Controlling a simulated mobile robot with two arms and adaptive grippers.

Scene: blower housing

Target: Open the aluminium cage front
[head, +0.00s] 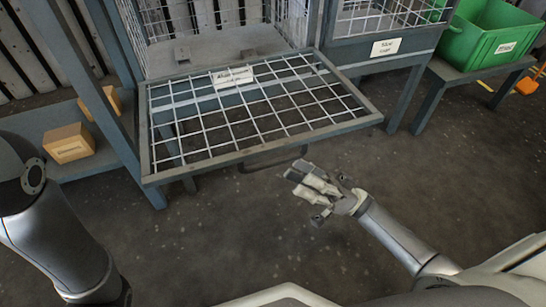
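The aluminium cage front (241,110), a grey frame with white wire mesh, is folded down and lies nearly level, sticking out from the cage (219,45). The cage's opening is uncovered. A white label (232,77) sits near the front's hinge side. A dark loop handle (272,160) hangs at its near edge. My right gripper (300,181) is just right of and nearer than the handle, apart from it. Its fingers lie close together with nothing seen between them. My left arm shows at the left, but its gripper is out of view.
A second mesh cage with a label (386,47) stands to the right. A green bin (490,40) stands on a low bench at the far right. Cardboard boxes (69,143) sit on a low shelf at the left. The floor (235,225) in front is clear.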

